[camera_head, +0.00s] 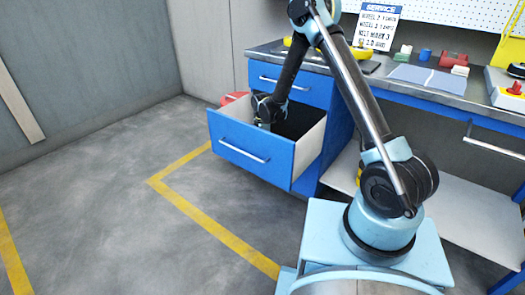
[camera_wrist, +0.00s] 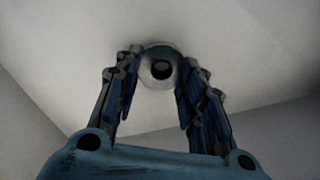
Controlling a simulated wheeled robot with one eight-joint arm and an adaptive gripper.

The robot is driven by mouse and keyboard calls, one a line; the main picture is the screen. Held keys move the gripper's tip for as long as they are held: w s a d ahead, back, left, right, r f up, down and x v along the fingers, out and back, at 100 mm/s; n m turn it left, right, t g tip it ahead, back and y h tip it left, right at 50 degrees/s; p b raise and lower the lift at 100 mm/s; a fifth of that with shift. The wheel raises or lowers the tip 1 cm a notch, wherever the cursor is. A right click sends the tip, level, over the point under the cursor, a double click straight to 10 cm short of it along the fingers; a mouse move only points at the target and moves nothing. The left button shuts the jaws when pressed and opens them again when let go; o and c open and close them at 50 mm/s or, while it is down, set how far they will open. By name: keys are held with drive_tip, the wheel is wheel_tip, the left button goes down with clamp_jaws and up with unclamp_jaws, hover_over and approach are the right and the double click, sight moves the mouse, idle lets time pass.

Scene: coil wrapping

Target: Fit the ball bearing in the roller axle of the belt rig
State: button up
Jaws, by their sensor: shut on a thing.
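My gripper (camera_head: 264,124) reaches down into an open blue drawer (camera_head: 236,152) of the workbench. In the wrist view, the two fingers (camera_wrist: 158,92) are shut on a round grey ring with a dark centre, which looks like the ball bearing (camera_wrist: 160,51). The pale drawer bottom or wall shows behind it. Whether the bearing touches that surface cannot be told. In the head view the bearing is hidden by the drawer front and my gripper. I cannot make out the belt rig or its roller axle with certainty in either view.
The drawer's right side wall (camera_head: 309,145) stands close to my arm. The workbench top (camera_head: 440,82) holds a service sign (camera_head: 378,25), small blocks, a blue-grey mat (camera_head: 425,77) and a red-knobbed control box (camera_head: 510,95). The floor left of the drawer is clear, with yellow lines.

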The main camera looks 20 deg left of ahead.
drive_tip(key=shift+f, duration=0.75)
drive_tip(key=o, duration=1.1)
wheel_tip(320, 180, up, 12)
drive_tip(key=shift+r, duration=0.1)
drive_tip(key=shift+d, duration=0.1)
